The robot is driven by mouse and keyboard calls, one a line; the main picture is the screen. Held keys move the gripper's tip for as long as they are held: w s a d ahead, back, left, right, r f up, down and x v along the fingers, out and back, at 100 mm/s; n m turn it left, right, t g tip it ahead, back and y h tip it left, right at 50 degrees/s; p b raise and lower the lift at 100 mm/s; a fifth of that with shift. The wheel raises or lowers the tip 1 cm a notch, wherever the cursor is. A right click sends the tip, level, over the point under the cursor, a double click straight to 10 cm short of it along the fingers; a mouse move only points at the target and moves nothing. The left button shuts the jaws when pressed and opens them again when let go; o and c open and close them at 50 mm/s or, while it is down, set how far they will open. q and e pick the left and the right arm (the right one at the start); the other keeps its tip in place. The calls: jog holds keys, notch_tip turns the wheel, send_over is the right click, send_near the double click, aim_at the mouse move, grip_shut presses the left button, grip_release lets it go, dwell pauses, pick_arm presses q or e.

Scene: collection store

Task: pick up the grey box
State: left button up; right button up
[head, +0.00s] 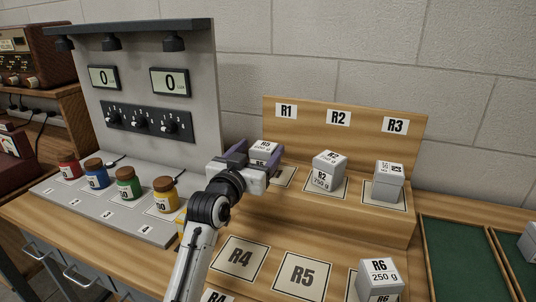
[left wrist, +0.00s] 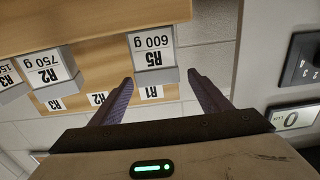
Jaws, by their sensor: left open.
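Several grey boxes with white labels are in view. One, labelled R5 600 g (head: 264,146), stands at the left end of the wooden stepped rack, at the R1 place. My left gripper (head: 258,152) is open at this box, with one purple finger on each side. In the left wrist view the R5 box (left wrist: 152,52) appears upside down between the fingertips (left wrist: 162,82), no grip visible. The gripper hides the box's lower part in the head view. The R2 750 g box (head: 328,171) and a third box (head: 387,182) stand to the right. My right gripper is not in view.
The R6 250 g box (head: 380,280) stands lower at the front right. The R4 (head: 240,258) and R5 (head: 303,275) places on the lower level are bare.

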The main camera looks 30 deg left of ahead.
aim_at(268, 143)
pick_arm(q)
jog(key=shift+f+x, duration=0.2)
jog(key=shift+x, duration=0.95)
jog(key=shift+f+x, duration=0.15)
jog(key=shift+x, duration=1)
jog(key=shift+f+x, duration=0.2)
jog(key=shift+x, duration=0.9)
jog(key=shift+d, duration=0.15)
jog(key=shift+c, duration=0.4)
jog(key=c, duration=1.5)
jog(key=shift+r, duration=0.15)
jog(key=shift+c, duration=0.3)
jog(key=shift+r, duration=0.1)
